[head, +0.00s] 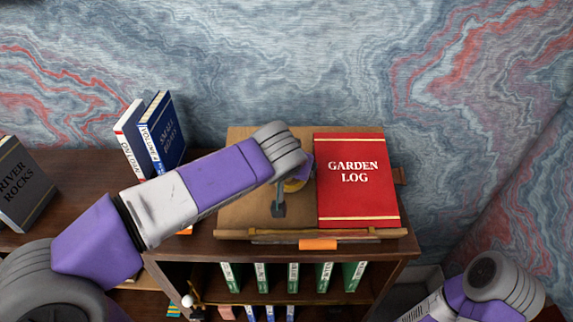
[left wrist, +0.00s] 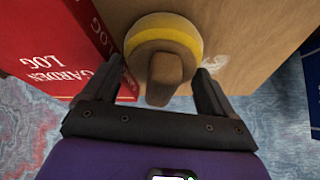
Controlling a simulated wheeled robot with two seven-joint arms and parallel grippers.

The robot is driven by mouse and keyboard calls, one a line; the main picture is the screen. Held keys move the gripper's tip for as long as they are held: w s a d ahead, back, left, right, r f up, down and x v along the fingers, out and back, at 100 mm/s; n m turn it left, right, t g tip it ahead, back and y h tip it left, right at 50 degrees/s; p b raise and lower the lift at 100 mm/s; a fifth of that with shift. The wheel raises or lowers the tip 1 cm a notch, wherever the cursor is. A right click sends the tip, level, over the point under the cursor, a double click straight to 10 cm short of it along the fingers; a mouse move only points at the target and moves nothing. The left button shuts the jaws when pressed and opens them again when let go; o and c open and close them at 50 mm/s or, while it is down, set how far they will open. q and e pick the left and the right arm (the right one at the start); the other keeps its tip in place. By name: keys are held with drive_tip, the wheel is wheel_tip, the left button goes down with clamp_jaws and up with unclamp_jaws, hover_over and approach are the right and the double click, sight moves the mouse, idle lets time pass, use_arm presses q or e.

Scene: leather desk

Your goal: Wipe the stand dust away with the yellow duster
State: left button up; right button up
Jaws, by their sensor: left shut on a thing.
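The wooden stand (head: 247,165) is a sloped tan board with a ledge, on top of a dark shelf unit. My left gripper (head: 281,206) is over the board, left of the red Garden Log book (head: 356,182). It is shut on the brown handle (left wrist: 165,75) of the yellow duster (left wrist: 178,28). The duster's round yellow-banded head is against or just above the board; I cannot tell which. In the head view the duster (head: 294,186) is mostly hidden behind my arm. A pale grey dust patch (left wrist: 215,65) shows on the board beside the duster. My right gripper is out of view.
The Garden Log book leans on the stand close beside the duster. Blue and white books (head: 162,132) stand to the left, with a grey River Rocks book (head: 24,184) farther left. Green binders (head: 293,277) fill the shelf below. An orange tag (head: 318,244) is at the ledge.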

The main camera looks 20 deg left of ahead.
use_arm(q)
drive_tip(key=shift+s+d+r+p, duration=0.1)
drive_tip(key=shift+s+r+p, duration=0.15)
drive_tip(key=shift+r+p, duration=0.45)
drive_tip(key=shift+s+d+r+p, duration=0.1)
drive_tip(key=shift+s+r+p, duration=0.25)
drive_tip(key=shift+r, duration=0.6)
drive_tip(key=shift+s+d+r+p, duration=0.1)
drive_tip(key=shift+s+r+p, duration=0.1)
drive_tip(key=shift+r+p, duration=0.5)
drive_tip(key=shift+s+r, duration=0.2)
drive_tip(key=shift+r, duration=0.25)
drive_tip(key=shift+s+d+r+p, duration=0.1)
drive_tip(key=shift+s+r+p, duration=0.15)
drive_tip(key=shift+r+p, duration=0.4)
drive_tip(key=shift+s+r+p, duration=0.25)
drive_tip(key=shift+r+p, duration=0.05)
drive_tip(key=shift+r, duration=0.5)
drive_tip(key=shift+f, duration=0.1)
